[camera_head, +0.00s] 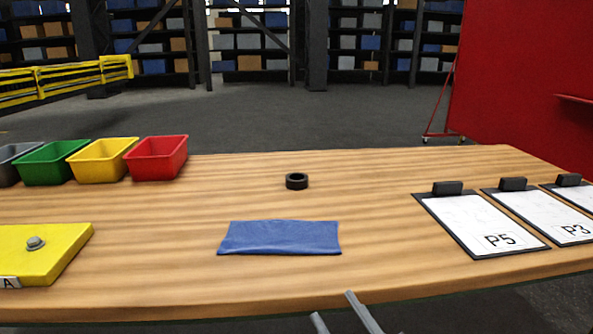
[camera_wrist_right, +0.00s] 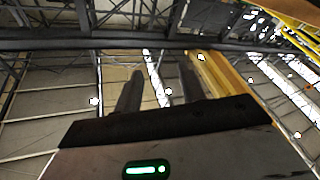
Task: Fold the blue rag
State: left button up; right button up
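The blue rag (camera_head: 280,238) lies flat on the wooden table near its front edge, as a wide, roughly rectangular piece with a slightly uneven outline. I cannot tell whether it has a fold in it. My right gripper (camera_head: 340,312) shows only by its two grey fingers at the bottom of the head view, in front of the table edge and apart from the rag. Its fingers also show in the right wrist view (camera_wrist_right: 158,85), spread with nothing between them, pointing towards the ceiling structure. My left gripper is not in view.
A black ring (camera_head: 296,181) sits behind the rag. Several coloured bins, including a red one (camera_head: 157,158), stand at the back left. A yellow block (camera_head: 50,250) is at the left, and clipboards, one marked P5 (camera_head: 482,222), lie at the right. The wood around the rag is clear.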

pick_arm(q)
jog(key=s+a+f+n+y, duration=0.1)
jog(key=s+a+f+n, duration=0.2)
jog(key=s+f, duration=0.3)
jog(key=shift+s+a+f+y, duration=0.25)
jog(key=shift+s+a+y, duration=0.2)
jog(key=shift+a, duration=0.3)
pick_arm(e)
jog(key=s+d+f+m+g+h, duration=0.2)
jog(key=s+f+m, duration=0.1)
jog(key=f, duration=0.4)
jog(key=s+d+f+m+g+h, duration=0.2)
jog(key=s+d+f+m+g, duration=0.1)
jog(key=f, duration=0.4)
jog(key=s+d+f+m+g+h, duration=0.2)
jog(key=s+f+m+g, duration=0.1)
jog(key=f, duration=0.5)
jog(key=shift+s+d, duration=0.3)
jog(key=shift+d, duration=0.1)
